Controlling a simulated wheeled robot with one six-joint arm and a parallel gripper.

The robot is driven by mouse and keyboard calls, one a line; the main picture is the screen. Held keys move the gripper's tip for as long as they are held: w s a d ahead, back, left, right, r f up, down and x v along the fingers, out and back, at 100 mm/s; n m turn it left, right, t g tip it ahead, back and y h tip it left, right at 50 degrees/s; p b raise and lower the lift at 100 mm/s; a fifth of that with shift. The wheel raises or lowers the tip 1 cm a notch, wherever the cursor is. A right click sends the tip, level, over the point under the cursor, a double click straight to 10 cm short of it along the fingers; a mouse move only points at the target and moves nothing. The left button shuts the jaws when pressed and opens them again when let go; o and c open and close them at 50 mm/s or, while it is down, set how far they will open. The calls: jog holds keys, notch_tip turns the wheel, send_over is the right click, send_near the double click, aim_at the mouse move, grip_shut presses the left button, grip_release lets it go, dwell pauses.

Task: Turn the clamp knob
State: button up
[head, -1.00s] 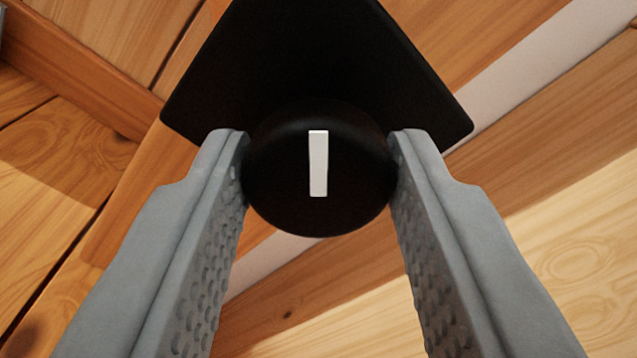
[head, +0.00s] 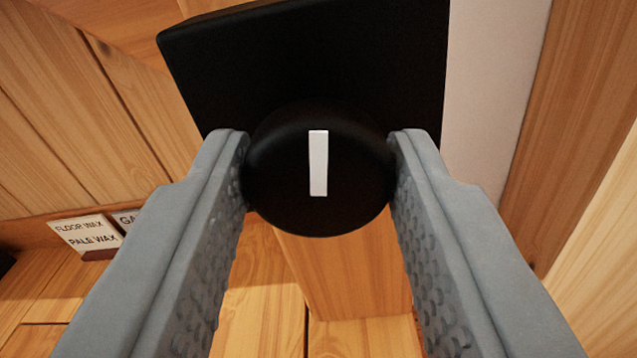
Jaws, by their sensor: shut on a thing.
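The clamp knob (head: 275,185) is round and black with a white stripe (head: 318,163) on its face. The stripe stands upright in the picture. My gripper (head: 318,170) has one grey finger on each side of the knob, and both fingertips touch its edges. Behind the knob is a black plate (head: 310,50), slightly tilted in the picture. The knob hides the plate's lower middle, and the fingertips cover the knob's left and right edges.
A wooden post (head: 345,275) shows below the knob. A pale strip (head: 490,95) runs beside the plate on the right. Plank walls (head: 80,110) lie around.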

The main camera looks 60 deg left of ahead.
jog(key=m, duration=0.4)
jog(key=shift+m, duration=0.3)
jog(key=m, duration=0.4)
jog(key=shift+m, duration=0.4)
jog(key=o, duration=1)
jog(key=shift+d, duration=0.1)
jog(key=v, duration=1.7)
jog(key=shift+s+d+f, duration=0.1)
jog(key=shift+s+d, duration=0.05)
